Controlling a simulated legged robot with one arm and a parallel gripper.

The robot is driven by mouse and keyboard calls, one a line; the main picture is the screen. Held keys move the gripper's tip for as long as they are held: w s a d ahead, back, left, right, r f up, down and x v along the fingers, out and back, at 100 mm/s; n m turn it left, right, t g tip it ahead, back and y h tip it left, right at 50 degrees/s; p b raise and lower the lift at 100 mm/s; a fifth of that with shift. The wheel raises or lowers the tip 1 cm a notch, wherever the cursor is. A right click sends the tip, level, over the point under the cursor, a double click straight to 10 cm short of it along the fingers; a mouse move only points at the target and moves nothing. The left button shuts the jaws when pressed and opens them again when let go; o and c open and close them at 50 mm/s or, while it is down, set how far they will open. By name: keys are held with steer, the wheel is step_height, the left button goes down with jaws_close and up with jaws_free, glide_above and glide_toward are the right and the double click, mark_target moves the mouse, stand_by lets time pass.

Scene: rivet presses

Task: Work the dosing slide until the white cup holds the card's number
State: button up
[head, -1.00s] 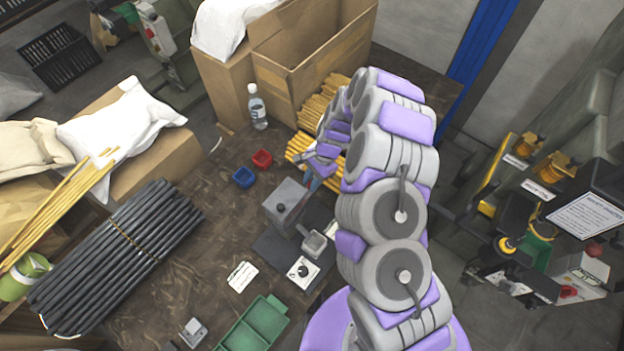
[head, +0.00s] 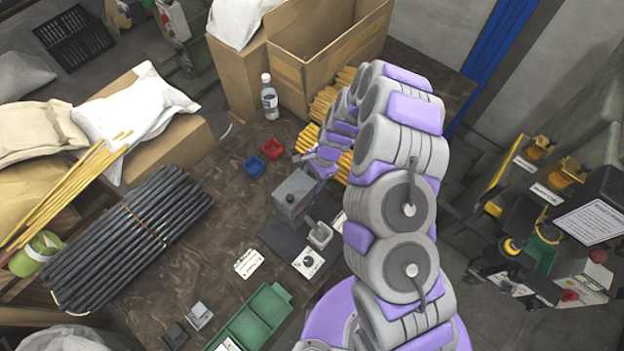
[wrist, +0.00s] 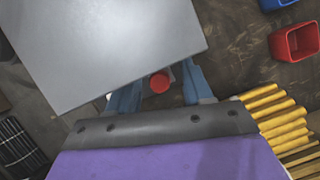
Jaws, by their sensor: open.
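The grey box-shaped doser (head: 295,191) stands on a dark base plate (head: 272,236). It also fills the upper left of the wrist view (wrist: 105,40). A red round knob (wrist: 160,82) shows beside the box's edge. My gripper (wrist: 158,86) is open, with one blue finger on each side of the knob; contact cannot be told. In the head view my gripper is at the box's far right side, largely hidden. A small pale cup (head: 320,236) stands before the box; its contents are too small to read. The white card (head: 249,263) lies to the left, its print unreadable.
A white block with a black dial (head: 309,263) is near the cup. Red (head: 273,149) and blue (head: 254,166) bins stand behind the doser. Yellow rods (wrist: 280,118) lie beside my gripper. A green tray (head: 252,322) is in front. Black rods (head: 130,235) lie left.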

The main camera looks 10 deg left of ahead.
steer(key=shift+d, duration=0.15)
steer(key=shift+w+d+r, duration=0.1)
steer(key=shift+w+r, duration=0.05)
steer(key=shift+r, duration=0.2)
steer(key=p+v, duration=0.1)
steer(key=v, duration=1.5)
steer(key=shift+r, duration=0.2)
